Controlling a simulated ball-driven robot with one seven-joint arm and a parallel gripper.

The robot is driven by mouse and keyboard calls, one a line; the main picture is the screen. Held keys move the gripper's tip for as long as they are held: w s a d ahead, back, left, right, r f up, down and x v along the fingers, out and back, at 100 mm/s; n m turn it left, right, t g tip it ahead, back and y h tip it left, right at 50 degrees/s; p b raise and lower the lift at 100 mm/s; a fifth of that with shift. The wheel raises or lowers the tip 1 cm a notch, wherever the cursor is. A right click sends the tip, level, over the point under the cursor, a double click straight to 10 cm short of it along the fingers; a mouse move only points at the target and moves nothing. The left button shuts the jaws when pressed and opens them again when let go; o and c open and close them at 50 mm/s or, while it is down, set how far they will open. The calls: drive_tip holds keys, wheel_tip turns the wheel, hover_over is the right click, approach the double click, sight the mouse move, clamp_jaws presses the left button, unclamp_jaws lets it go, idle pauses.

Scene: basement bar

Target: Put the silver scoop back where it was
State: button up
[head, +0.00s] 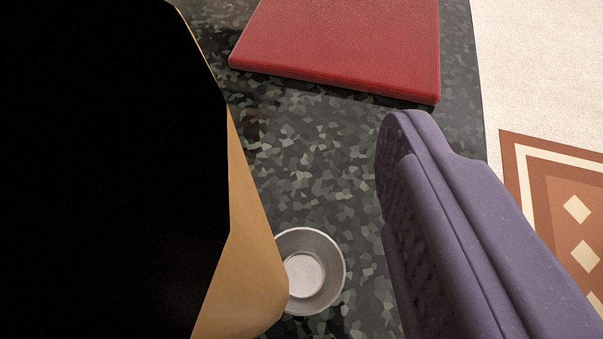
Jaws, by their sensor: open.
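A round silver cup (316,274), the only silver thing in view and possibly the bowl of the scoop, is on the dark speckled counter (300,160), seen from above with its open mouth up. It looks empty. Its left edge is hidden behind a tan edge, and I see no handle. My gripper (325,185) is open, with nothing visible in it. Its purple padded finger is to the right of the cup, apart from it in the picture. I cannot tell the height above the counter.
A red textured mat (340,45) lies on the counter at the top. A large black shape with a tan edge (245,200) blocks the left side. The counter ends at the right, with pale carpet (540,60) and a patterned rug (570,215) beyond. Counter between mat and cup is clear.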

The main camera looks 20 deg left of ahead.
drive_tip(key=shift+r, duration=0.25)
drive_tip(key=p+v, duration=0.3)
drive_tip(key=v, duration=0.9)
drive_tip(key=shift+f, duration=0.1)
